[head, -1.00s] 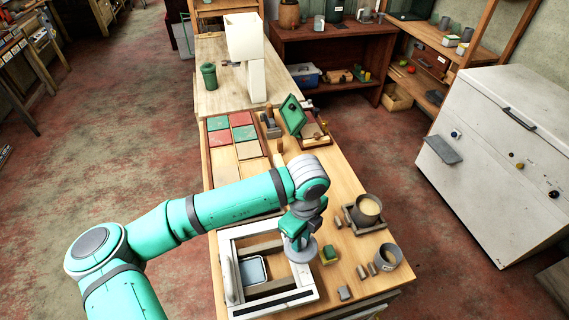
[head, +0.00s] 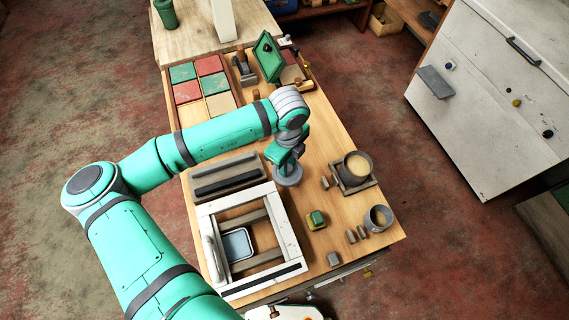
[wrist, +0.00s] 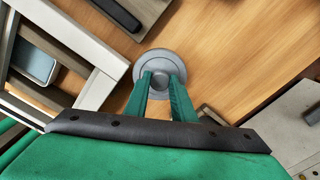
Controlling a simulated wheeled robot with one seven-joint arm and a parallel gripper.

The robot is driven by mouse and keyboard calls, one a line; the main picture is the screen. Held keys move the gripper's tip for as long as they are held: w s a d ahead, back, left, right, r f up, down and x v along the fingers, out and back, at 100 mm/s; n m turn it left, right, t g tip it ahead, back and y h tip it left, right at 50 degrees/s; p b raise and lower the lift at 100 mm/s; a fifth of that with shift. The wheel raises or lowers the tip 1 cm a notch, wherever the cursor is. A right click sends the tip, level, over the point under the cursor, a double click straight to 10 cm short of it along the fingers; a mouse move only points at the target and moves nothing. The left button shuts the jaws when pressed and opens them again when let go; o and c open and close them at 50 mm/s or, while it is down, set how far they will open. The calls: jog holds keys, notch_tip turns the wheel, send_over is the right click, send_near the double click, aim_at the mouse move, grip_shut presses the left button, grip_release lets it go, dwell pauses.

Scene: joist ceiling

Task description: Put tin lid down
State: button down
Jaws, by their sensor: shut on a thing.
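The tin lid (head: 289,178) is a round grey disc with a raised rim and a central knob. It also shows in the wrist view (wrist: 143,66). My gripper (head: 286,162) is shut on the lid's knob, with its green fingers (wrist: 161,80) on either side of it. The lid is level, over bare wood beyond the white frame's far right corner. I cannot tell whether it touches the bench (head: 323,150). A grey pot (head: 348,178) with pale contents stands on a square tray to the right. A smaller grey cup (head: 377,222) stands nearer.
The white frame (head: 293,225) holds a blue-grey dish (head: 237,244). A dark-striped block (head: 228,176) lies left of the lid. Coloured tiles (head: 208,66) and a green panel (head: 268,57) are farther back.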

jog(key=shift+f, duration=2.3)
jog(key=shift+f, duration=0.15)
jog(key=c, duration=1.5)
grip_release()
jog(key=shift+w, duration=0.1)
jog(key=shift+a, duration=0.15)
jog(key=r, duration=1.2)
jog(key=shift+s+r, duration=0.2)
